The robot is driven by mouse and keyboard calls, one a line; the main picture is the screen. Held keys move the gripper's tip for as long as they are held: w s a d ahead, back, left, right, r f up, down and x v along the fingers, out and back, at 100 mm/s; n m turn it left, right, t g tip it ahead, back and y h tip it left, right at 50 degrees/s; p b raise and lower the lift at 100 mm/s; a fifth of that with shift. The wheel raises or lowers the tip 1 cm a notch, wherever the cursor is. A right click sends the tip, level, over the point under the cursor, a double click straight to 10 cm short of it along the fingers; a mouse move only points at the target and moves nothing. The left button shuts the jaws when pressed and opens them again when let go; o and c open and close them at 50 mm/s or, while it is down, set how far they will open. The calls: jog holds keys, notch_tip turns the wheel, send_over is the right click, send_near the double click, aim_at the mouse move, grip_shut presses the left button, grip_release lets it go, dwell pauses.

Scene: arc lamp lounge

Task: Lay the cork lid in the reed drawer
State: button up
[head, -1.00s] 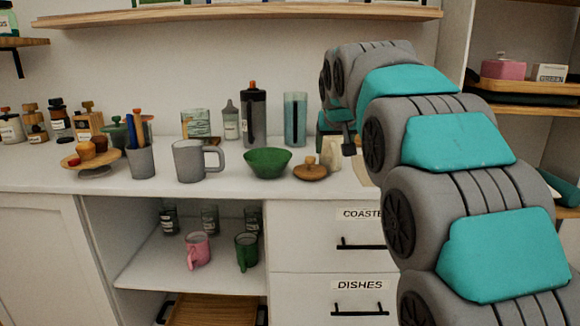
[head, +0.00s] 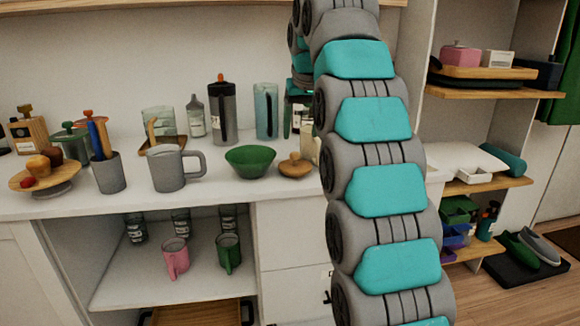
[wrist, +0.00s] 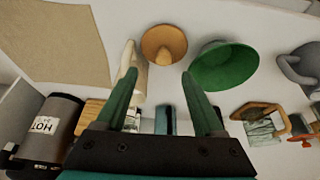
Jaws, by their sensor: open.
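The cork lid (head: 295,166), a round brown lid with a knob, lies on the white counter, right of the green bowl. It also shows in the wrist view (wrist: 164,46), at the top centre, beyond the fingertips. My gripper (wrist: 160,72) is open with nothing between its green fingers; the lid is apart from them. In the head view my arm hides most of the gripper. White drawer fronts (head: 290,235) sit below the counter, shut where visible, partly behind my arm. I cannot tell which one is the reed drawer.
The green bowl (head: 250,160) and a grey mug (head: 168,168) stand left of the lid. A cream object (wrist: 137,80) stands close to my left finger in the wrist view. A dark jar labelled HOT (wrist: 45,128) and a beige mat (wrist: 50,40) are at left there.

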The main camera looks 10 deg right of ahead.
aim_at(295, 153)
jog(key=shift+a+x, duration=0.2)
jog(key=shift+x, duration=1.6)
jog(key=shift+a+x, duration=0.15)
jog(key=shift+x, duration=1.65)
jog(key=shift+w+r, duration=0.1)
jog(key=shift+w, duration=0.05)
jog(key=shift+c, duration=0.2)
grip_shut()
